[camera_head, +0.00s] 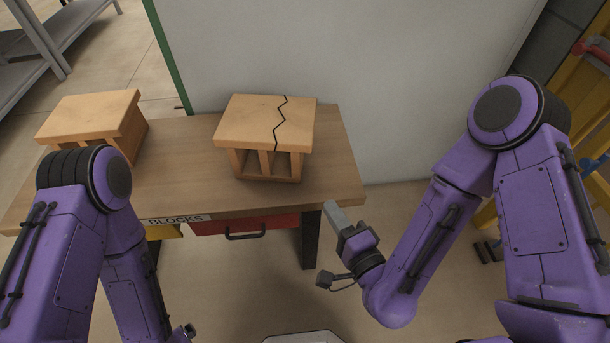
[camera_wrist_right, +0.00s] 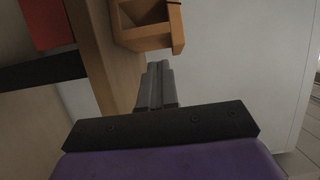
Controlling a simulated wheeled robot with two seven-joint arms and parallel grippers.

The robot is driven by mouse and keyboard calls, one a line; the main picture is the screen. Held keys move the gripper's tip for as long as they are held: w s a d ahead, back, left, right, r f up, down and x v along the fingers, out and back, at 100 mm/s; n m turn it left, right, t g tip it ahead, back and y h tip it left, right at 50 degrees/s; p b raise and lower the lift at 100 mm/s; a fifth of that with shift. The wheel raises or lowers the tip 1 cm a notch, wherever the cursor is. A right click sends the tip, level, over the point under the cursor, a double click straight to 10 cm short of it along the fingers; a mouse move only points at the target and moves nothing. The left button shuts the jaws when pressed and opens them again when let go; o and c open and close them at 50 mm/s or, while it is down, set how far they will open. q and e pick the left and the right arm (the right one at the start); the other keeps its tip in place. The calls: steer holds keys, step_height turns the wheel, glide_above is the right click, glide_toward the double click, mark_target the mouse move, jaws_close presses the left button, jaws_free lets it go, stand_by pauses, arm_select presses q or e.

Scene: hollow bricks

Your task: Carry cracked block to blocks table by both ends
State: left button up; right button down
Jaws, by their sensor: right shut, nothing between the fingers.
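The cracked block (camera_head: 262,122) is a tan hollow block with a black zigzag crack across its top. It rests on the right part of the wooden blocks table (camera_head: 180,193), which carries a "BLOCKS" label on its front edge. A corner of a hollow block (camera_wrist_right: 148,28) shows at the top of the right wrist view. My right gripper (camera_head: 330,208) is shut and empty, just off the table's front right corner, below and right of the cracked block and apart from it. In the right wrist view its fingers (camera_wrist_right: 157,80) lie together. My left gripper's fingers are not visible; only its arm shows.
A second hollow block (camera_head: 90,115) without a visible crack stands at the table's left. A red drawer (camera_head: 245,227) with a handle is under the table front. A pale panel (camera_head: 340,60) stands behind the table. Bare tabletop lies between the blocks.

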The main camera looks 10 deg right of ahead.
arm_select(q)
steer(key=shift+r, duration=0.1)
arm_select(e)
glide_toward(299, 158)
steer(key=x, duration=0.6)
steer(key=shift+w+a, duration=0.15)
steer(key=shift+w, duration=0.25)
